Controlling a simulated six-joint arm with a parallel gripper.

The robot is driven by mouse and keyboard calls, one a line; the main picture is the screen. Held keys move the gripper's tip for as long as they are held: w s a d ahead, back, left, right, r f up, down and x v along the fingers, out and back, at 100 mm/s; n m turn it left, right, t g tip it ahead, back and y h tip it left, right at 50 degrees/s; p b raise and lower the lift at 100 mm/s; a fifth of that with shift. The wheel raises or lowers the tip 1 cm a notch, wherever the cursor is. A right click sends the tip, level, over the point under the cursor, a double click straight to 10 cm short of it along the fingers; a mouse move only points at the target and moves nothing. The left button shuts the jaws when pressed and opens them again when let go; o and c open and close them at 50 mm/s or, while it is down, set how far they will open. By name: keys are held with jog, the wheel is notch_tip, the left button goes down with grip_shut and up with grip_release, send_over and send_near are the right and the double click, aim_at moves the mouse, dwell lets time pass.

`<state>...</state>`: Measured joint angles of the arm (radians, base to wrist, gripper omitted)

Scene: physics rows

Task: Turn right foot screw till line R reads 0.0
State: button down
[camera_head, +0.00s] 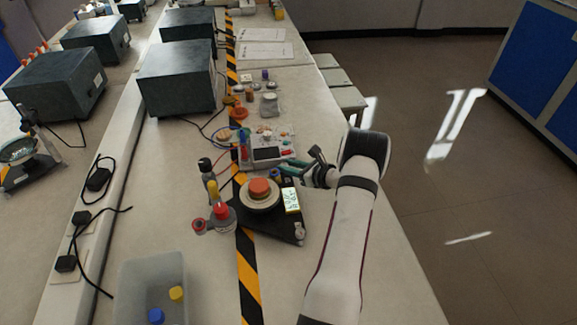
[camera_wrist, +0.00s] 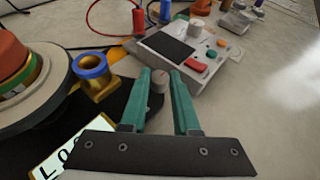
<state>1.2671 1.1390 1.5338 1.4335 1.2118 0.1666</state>
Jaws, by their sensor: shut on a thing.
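A dark base plate (camera_head: 275,227) carries a round platform with an orange-red top (camera_head: 258,187). A yellow-edged readout plate (camera_head: 291,200) lies on it; in the wrist view the readout plate (camera_wrist: 60,158) shows "L 0", the rest cut off, and no line R is legible. My gripper (camera_head: 290,163) reaches in from the right at the plate's far corner. Another grey foot screw (camera_head: 299,231) stands at the near right corner.
A control box (camera_head: 265,153) with a dark screen and red button stands just beyond my fingers. A blue-and-brass ring piece (camera_wrist: 95,75) is left of the fingers. Red and yellow posts (camera_head: 220,208) stand left. A grey bin (camera_head: 150,275) is at near left.

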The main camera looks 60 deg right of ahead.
jog(key=m+h, duration=0.2)
jog(key=shift+w+a+g+h, duration=0.2)
jog(key=shift+g+h, duration=0.1)
jog(key=shift+h, duration=0.1)
jog(key=shift+s+m+h, duration=0.1)
jog(key=shift+m+h, duration=0.4)
jog(key=shift+m, duration=0.1)
jog(key=c, duration=0.9)
grip_release()
jog(key=v, duration=1.6)
jog(key=shift+r, duration=0.25)
